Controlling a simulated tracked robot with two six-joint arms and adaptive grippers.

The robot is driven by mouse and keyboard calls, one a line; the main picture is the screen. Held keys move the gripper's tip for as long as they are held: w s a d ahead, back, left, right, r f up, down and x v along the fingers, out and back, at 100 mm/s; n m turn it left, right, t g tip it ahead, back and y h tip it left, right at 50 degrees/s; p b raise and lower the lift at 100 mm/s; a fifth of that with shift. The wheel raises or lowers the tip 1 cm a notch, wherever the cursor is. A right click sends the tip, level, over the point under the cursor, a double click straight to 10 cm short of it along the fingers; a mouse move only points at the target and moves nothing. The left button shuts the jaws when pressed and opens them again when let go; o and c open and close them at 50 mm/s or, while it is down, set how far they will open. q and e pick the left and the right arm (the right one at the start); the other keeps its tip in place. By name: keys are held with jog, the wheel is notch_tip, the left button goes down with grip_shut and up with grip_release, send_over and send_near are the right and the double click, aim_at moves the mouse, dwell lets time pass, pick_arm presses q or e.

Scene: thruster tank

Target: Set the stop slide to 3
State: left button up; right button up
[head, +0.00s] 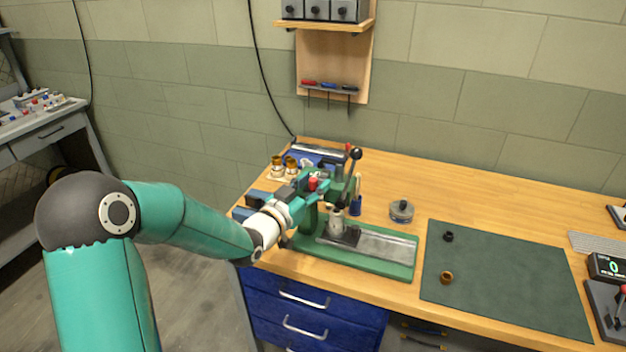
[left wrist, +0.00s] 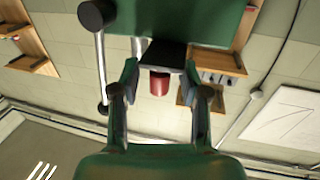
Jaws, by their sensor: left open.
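A green press (head: 308,212) stands at the left end of the wooden bench, with a black-knobbed lever and a green base plate. A red knob (head: 313,184) shows on its upper part. In the left wrist view the red knob (left wrist: 159,84) sticks out below a black block (left wrist: 164,55) on the green body; I take this to be the stop slide. My left gripper (head: 304,181) is at the press head. In the left wrist view its open fingers (left wrist: 161,76) stand either side of the knob, with gaps on both sides. No scale numbers are readable. My right gripper is out of view.
A green mat (head: 510,285) with small black and brass rings lies to the right. A round metal piece (head: 401,211) sits between mat and press. Brass parts (head: 291,165) and a blue tray (head: 315,157) stand behind the press.

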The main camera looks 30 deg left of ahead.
pick_arm(q)
jog(key=shift+w, duration=0.15)
jog(key=shift+c, duration=0.3)
grip_shut()
